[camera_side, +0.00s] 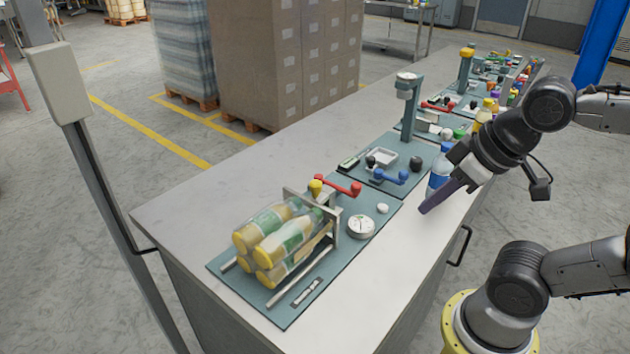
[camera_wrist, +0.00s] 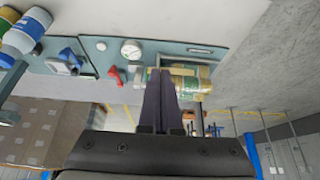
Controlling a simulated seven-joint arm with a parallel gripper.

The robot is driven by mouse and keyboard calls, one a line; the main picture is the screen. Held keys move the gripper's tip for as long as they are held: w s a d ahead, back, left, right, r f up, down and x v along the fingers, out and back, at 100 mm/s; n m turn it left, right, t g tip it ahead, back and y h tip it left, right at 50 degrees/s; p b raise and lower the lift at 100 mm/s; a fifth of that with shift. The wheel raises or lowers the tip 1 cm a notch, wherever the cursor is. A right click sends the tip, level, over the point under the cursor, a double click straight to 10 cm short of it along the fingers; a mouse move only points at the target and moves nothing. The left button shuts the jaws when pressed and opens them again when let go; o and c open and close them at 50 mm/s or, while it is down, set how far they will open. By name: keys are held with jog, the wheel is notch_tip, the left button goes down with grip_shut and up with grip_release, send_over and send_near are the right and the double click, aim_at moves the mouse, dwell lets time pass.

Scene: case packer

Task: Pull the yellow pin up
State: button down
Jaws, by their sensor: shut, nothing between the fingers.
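The yellow pin (camera_side: 315,187) shows as a yellow knob at the top of the grey metal frame (camera_side: 336,228), beside a red lever (camera_side: 339,186). I cannot make out the pin in the wrist view, where my fingers cover part of the frame. My gripper (camera_side: 424,210) is shut and empty, with its long dark fingers pointing down and left. It is over the right edge of the bench, well to the right of the pin and apart from it. My gripper also shows in the wrist view (camera_wrist: 160,74).
Bottles with yellow caps (camera_side: 274,238) lie stacked on the teal panel left of the frame. A dial gauge (camera_side: 361,227), a white knob (camera_side: 382,208) and a blue handle (camera_side: 390,176) are nearby. A blue bottle (camera_side: 439,170) stands close behind my gripper. The bench's left side is clear.

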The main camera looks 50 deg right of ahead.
jog(key=c, duration=1.1)
grip_release()
jog(key=shift+s+f, duration=0.1)
jog(key=shift+c, duration=0.2)
jog(key=o, duration=0.5)
jog(key=r, duration=0.1)
jog(key=r+m, duration=0.2)
jog(key=shift+w, duration=0.25)
jog(key=shift+o, duration=0.3)
jog(key=w+r+m, duration=0.1)
jog(key=r, duration=0.1)
jog(key=w+r+m+g, duration=0.1)
jog(key=w+r, duration=0.1)
jog(key=shift+w+r, duration=0.1)
jog(key=w+r+m+g, duration=0.2)
jog(key=w+r+m, duration=0.15)
jog(key=w, duration=0.35)
jog(key=m+g, duration=0.2)
send_over(316, 182)
notch_tip(316, 182, down, 5)
jog(key=shift+n+g, duration=0.25)
jog(key=shift+g, duration=0.05)
notch_tip(316, 182, down, 14)
